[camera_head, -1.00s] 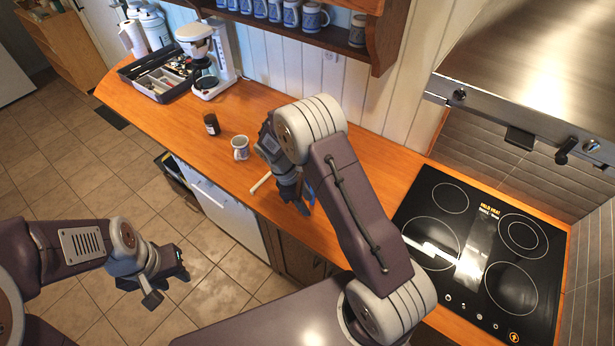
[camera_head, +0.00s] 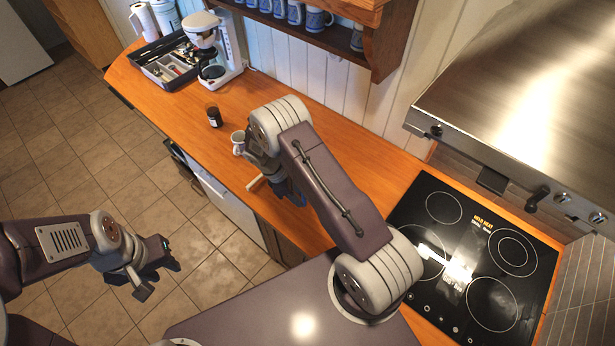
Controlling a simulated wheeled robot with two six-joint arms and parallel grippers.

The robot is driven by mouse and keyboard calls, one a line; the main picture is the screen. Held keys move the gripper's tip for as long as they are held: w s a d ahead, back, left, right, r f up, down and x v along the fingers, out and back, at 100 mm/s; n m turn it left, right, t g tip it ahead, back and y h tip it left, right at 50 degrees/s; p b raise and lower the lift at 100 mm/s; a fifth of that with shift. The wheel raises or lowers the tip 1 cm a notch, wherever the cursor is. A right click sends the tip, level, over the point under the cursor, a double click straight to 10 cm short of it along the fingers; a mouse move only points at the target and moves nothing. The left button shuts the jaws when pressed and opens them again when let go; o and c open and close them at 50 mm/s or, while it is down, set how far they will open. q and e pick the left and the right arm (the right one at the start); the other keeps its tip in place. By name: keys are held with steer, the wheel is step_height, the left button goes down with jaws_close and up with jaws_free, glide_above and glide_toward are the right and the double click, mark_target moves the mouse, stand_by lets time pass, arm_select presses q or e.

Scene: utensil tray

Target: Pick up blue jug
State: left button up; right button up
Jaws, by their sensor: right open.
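A small blue patch (camera_head: 287,189) shows on the wooden counter beside my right gripper. It may be the blue jug, but my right arm hides most of it and I cannot make out its shape. My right gripper (camera_head: 278,184) is low over the front part of the counter, open, pointing down at this blue patch. Whether it touches the blue thing is hidden. My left gripper (camera_head: 158,277) hangs over the tiled floor, away from the counter, with its fingers apart and empty.
A pale stick-like object (camera_head: 256,183) lies left of my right gripper. A mug (camera_head: 238,143) and a dark jar (camera_head: 214,117) stand further left. A coffee maker (camera_head: 215,50) and utensil tray (camera_head: 170,66) are at the far end; the cooktop (camera_head: 470,250) is right.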

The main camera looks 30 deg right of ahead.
steer(key=x, duration=0.1)
steer(key=p+x, duration=0.2)
steer(key=x, duration=0.1)
steer(key=shift+w+d, duration=0.3)
steer(key=shift+w, duration=0.1)
steer(key=shift+s+f, duration=0.15)
steer(key=shift+s+a, duration=0.1)
steer(key=shift+s, duration=0.15)
steer(key=shift+w, duration=0.15)
steer(key=c, duration=0.9)
steer(key=shift+w, duration=0.1)
